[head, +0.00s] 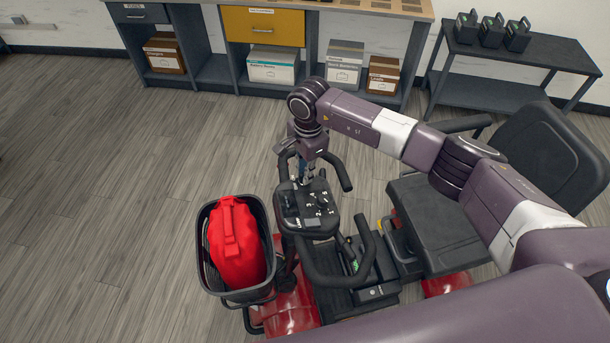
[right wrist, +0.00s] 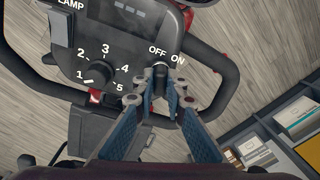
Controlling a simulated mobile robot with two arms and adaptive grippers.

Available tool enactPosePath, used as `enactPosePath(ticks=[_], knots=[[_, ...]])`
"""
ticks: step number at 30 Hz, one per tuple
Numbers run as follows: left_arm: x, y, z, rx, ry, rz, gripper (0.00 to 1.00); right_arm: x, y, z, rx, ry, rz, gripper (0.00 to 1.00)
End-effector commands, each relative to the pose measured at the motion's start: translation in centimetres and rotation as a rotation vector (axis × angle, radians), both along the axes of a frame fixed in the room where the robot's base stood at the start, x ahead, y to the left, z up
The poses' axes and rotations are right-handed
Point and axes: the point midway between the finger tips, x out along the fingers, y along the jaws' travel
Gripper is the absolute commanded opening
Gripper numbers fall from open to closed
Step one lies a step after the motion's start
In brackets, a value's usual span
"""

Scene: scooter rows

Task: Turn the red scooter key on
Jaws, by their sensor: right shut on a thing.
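The red scooter (head: 292,305) stands in the lower middle of the head view, with its dark control console (head: 309,229) between the handlebars. The console (right wrist: 125,45) also fills the upper left of the right wrist view. The key (right wrist: 160,66) sits at the console's edge by the OFF and ON labels, mostly hidden between the fingertips; which label it points to I cannot tell. My right gripper (head: 305,178) reaches down to the console's far edge. In the right wrist view the right gripper (right wrist: 159,78) is shut on the key. My left gripper is not in view.
A numbered dial (right wrist: 97,74) lies beside the key. The handlebar (head: 343,172) curves close around the gripper. A black basket (head: 205,270) with a red bag (head: 235,240) is left of the console. The seat (head: 435,220) is at right, and open floor lies left.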

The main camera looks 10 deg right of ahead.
Motion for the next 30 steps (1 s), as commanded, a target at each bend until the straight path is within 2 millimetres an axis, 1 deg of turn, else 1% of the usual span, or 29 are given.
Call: enactPosePath(ticks=[1,3,15,24,30], knots=[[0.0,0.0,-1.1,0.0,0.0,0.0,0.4,0.2,0.0,-0.4,-0.001,0.001,-0.037,0.0],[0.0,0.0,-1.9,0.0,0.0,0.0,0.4,0.2,-0.1,-0.4,-0.001,0.011,-0.1,0.0],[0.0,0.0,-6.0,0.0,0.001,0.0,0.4,0.3,-0.1,-0.3,-0.003,0.069,-0.473,0.0],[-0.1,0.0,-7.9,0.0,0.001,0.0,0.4,0.3,-0.1,-0.1,-0.003,0.106,-0.702,0.0],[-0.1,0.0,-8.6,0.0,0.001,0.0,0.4,0.3,-0.1,0.0,-0.003,0.121,-0.8,0.0]])
